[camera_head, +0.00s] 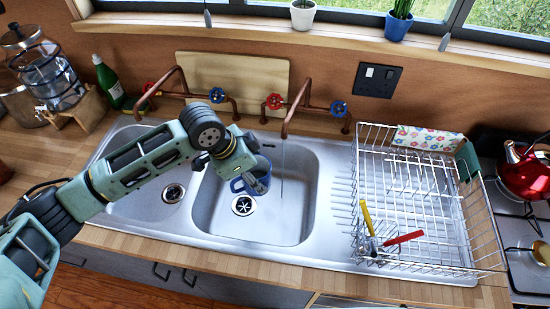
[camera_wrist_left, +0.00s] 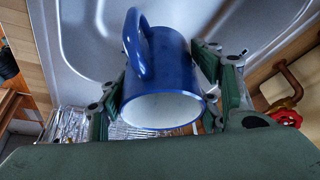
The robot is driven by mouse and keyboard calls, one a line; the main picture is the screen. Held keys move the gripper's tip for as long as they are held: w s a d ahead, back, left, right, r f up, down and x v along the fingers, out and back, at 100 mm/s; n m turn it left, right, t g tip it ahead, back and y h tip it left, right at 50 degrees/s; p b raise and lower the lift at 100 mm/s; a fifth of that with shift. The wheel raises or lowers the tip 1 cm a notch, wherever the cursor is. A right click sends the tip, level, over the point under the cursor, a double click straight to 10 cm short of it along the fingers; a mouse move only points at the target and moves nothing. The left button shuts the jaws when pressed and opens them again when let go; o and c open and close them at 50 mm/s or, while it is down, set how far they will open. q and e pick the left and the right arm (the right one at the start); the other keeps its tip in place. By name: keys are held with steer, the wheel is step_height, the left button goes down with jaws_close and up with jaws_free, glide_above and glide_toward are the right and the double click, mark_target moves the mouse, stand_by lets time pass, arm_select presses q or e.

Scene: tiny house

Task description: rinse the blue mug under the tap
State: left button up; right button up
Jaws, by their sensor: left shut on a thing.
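The blue mug (camera_head: 238,185) is held over the right-hand sink basin (camera_head: 229,222), its handle toward the left. My left gripper (camera_head: 257,181) is shut on it and covers part of it. In the left wrist view the mug (camera_wrist_left: 172,72) sits between the two green finger pads (camera_wrist_left: 168,95), its white inside showing. The right copper tap (camera_head: 297,108) arches over the same basin. A thin stream of water (camera_head: 282,170) falls from its spout, a little to the right of the mug and apart from it in the head view. My right gripper is out of view.
A wire dish rack (camera_head: 470,215) with yellow- and red-handled utensils stands right of the basin. A second copper tap (camera_head: 180,85) is over the left basin (camera_head: 125,205). A green bottle (camera_head: 109,82) stands behind left; a red kettle (camera_head: 525,172) is far right.

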mark_target(247, 184)
arm_select(q)
steer(key=shift+s+a+r+p, duration=0.25)
steer(key=shift+r+p, duration=0.15)
steer(key=shift+p, duration=0.25)
steer(key=shift+s+a+r+p, duration=0.2)
steer(key=shift+r+p, duration=0.2)
steer(key=shift+p, duration=0.2)
steer(key=shift+s+a+r+p, duration=0.6)
steer(key=shift+s+r+p, duration=0.1)
steer(key=shift+p, duration=0.5)
steer(key=shift+s+a+r, duration=0.55)
steer(key=shift+s+a, duration=0.1)
steer(key=shift+s, duration=0.05)
